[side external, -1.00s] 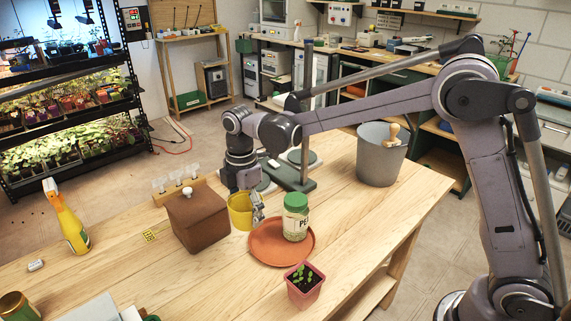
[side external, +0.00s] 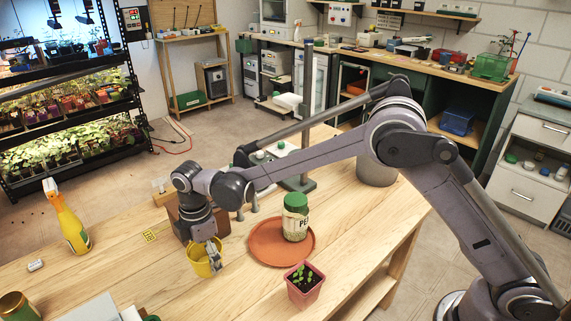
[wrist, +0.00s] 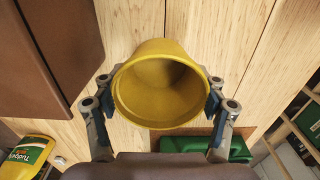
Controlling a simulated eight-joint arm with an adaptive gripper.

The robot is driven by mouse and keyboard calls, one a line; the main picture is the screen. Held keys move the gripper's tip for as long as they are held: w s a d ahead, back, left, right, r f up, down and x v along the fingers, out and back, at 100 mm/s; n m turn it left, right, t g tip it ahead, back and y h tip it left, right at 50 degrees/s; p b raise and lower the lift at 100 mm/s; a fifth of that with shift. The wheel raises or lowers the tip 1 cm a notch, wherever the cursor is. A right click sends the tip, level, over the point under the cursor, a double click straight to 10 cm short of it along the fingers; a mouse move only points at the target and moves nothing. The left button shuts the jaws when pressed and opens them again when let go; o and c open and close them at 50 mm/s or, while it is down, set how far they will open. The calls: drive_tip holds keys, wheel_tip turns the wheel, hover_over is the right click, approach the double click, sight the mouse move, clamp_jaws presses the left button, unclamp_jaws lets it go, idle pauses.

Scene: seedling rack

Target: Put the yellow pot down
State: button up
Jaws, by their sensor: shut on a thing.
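The yellow pot (side external: 201,264) is in front of the brown box in the side view, left of the terracotta saucer. My gripper (side external: 214,256) is shut on it from above. In the wrist view the pot (wrist: 160,95) sits between the two fingers (wrist: 160,104), its wide open mouth facing the camera and its inside empty. The pot is over bare wood of the table (side external: 170,290). I cannot tell whether its base touches the wood.
The brown box (wrist: 50,60) stands close to the pot. The terracotta saucer (side external: 262,251) bears a green-lidded jar (side external: 295,218). A pink seedling pot (side external: 304,290) stands at the front, a yellow spray bottle (side external: 70,225) at left. Table between bottle and pot is mostly clear.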

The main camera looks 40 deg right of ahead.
drive_tip(key=shift+f, duration=1.3)
drive_tip(key=shift+f, duration=0.2)
drive_tip(key=o, duration=1.2)
drive_tip(key=shift+r, duration=0.2)
